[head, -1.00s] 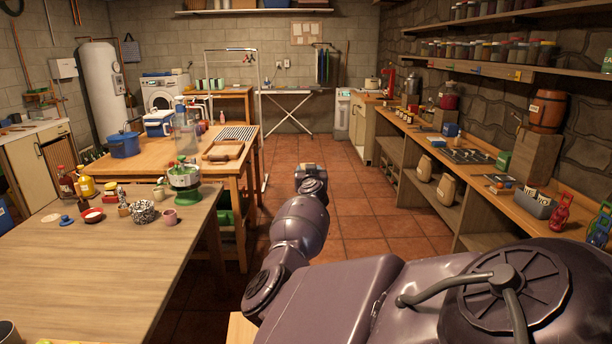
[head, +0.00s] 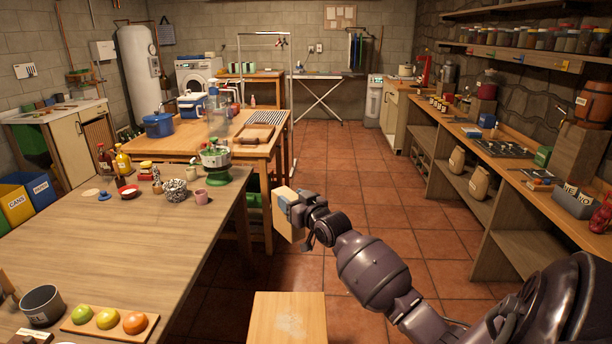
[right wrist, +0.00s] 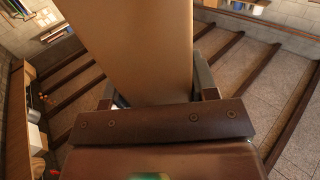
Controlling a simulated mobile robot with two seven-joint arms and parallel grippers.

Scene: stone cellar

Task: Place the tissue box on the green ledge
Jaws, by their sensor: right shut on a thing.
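My right gripper (head: 297,205) is shut on a tan, box-shaped thing (head: 288,229), which I take to be the tissue box. It is held in the air over the floor, right of the long wooden table. In the right wrist view, the box's plain tan side (right wrist: 135,45) fills the upper middle between my fingers, and its far end is cut off. No tissue or print shows on it. I cannot make out a green ledge in either view. My left gripper is not in view.
The wooden table (head: 130,240) at left carries a green-based scale (head: 217,172), cups, bottles and a fruit board. A small wooden top (head: 288,318) stands low in front. A long shelf counter (head: 520,180) runs along the right wall. The tiled floor (head: 345,170) between is clear.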

